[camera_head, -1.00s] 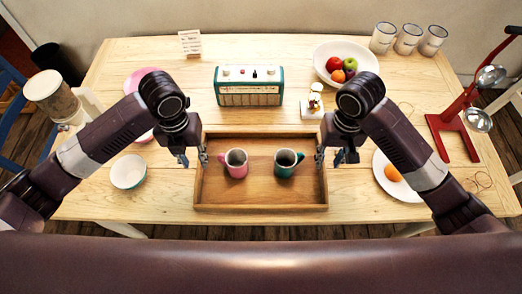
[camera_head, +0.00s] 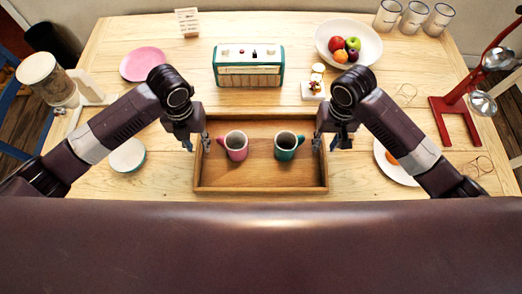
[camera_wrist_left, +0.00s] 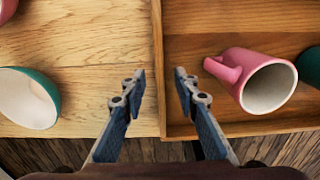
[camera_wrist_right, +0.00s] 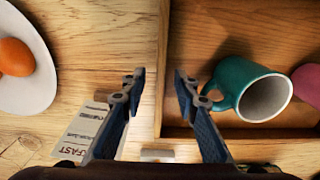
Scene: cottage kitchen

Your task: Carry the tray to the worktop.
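The wooden tray (camera_head: 262,186) lies on the table, with a pink mug (camera_head: 236,147) and a teal mug (camera_head: 287,147) standing in it. My left gripper (camera_head: 198,143) is at the tray's left wall. In the left wrist view its open fingers (camera_wrist_left: 160,88) are on either side of that wall, with gaps. My right gripper (camera_head: 332,143) is at the right wall. In the right wrist view its open fingers (camera_wrist_right: 160,88) likewise straddle the wall with gaps. How deep the fingertips reach is unclear. No separate worktop is identifiable.
The table (camera_head: 240,25) also bears a radio (camera_head: 248,66), a fruit bowl (camera_head: 370,48), a pink plate (camera_head: 143,63) and a small bowl (camera_head: 128,156). A red stand (camera_head: 455,120) is farther right.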

